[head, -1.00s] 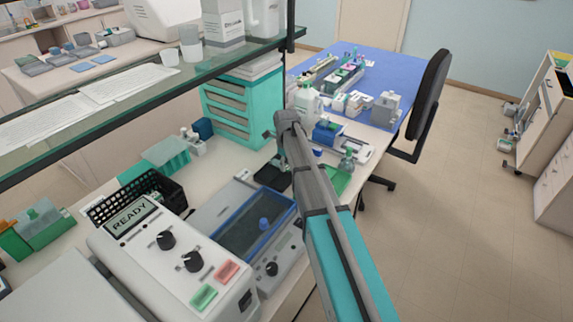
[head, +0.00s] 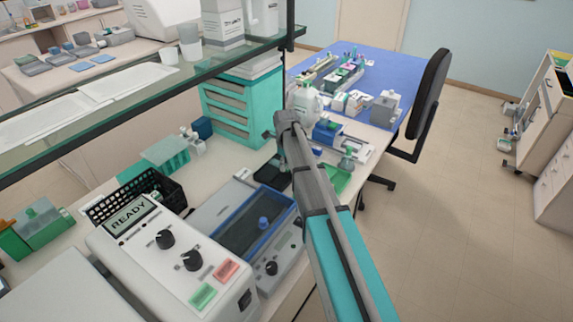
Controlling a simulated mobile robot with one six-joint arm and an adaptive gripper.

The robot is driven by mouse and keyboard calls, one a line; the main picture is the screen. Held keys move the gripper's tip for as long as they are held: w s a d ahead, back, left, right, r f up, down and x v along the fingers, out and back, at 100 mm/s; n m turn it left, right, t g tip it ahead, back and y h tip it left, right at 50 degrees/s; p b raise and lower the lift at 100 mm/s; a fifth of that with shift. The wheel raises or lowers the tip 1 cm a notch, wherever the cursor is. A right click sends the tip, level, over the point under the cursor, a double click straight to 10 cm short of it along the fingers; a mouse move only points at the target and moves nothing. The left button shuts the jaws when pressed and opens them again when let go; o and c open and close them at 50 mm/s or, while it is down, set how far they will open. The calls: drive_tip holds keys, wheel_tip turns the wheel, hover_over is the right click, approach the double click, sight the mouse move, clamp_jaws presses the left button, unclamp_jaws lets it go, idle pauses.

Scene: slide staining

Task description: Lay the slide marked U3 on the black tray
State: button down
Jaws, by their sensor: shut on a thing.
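My gripper (head: 272,137) shows only as a small dark part at the far end of my arm, just left of the grey wrist joint. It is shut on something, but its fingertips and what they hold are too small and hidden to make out. A flat black thing, seemingly the black tray (head: 270,173), lies on the bench below the gripper in the picture, partly covered by my arm. I cannot make out the slide or a U3 mark anywhere.
A white device reading READY (head: 172,258) and a blue-rimmed basin (head: 256,222) fill the near bench. A black basket (head: 168,186) stands behind them. A glass shelf (head: 120,92) overhangs the left. A teal drawer rack (head: 238,108) stands behind. A chair (head: 432,95) is right.

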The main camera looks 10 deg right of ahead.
drive_tip(key=shift+f, duration=0.1)
drive_tip(key=shift+c, duration=1)
unclamp_jaws()
drive_tip(key=shift+r, duration=0.25)
